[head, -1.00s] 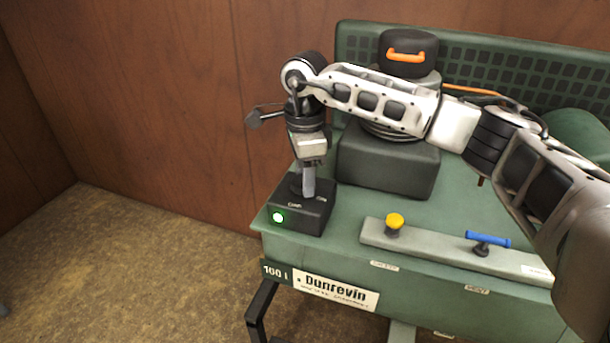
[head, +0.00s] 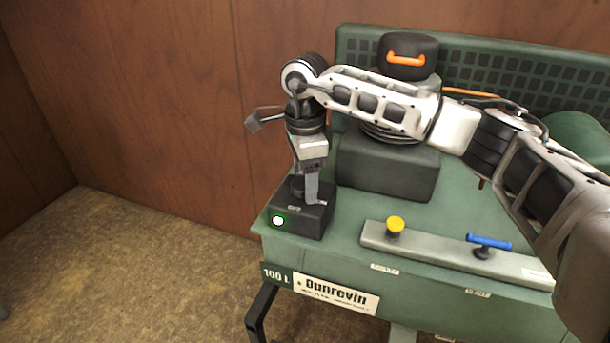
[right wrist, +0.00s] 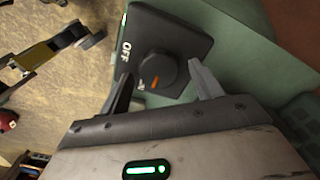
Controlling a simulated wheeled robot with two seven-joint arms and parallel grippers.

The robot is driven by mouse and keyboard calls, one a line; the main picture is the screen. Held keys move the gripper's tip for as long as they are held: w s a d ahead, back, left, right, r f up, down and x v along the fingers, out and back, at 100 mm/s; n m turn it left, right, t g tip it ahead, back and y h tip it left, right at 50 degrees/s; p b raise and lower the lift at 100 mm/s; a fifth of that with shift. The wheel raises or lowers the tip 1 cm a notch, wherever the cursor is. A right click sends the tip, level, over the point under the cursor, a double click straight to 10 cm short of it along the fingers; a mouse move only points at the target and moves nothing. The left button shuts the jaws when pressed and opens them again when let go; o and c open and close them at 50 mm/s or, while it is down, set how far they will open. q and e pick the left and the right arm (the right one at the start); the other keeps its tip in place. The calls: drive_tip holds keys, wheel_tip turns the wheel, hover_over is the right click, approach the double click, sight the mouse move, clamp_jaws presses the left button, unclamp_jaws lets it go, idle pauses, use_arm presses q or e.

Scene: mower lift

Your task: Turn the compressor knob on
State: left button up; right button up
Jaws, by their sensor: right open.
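A small pale label shows in part beside the mark. My right gripper (head: 306,190) points down over the box. In the right wrist view its open fingers (right wrist: 160,76) stand on either side of the knob, with gaps visible. My left gripper is out of view.
A rail (head: 445,250) with a yellow knob (head: 395,226) and blue handle (head: 488,241) runs along the machine's front. A dark motor block (head: 388,172) stands behind the box. A wooden wall (head: 150,110) is behind; open floor lies left.

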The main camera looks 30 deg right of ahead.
wheel_tip(320, 180, up, 16)
idle(0.4)
idle(0.3)
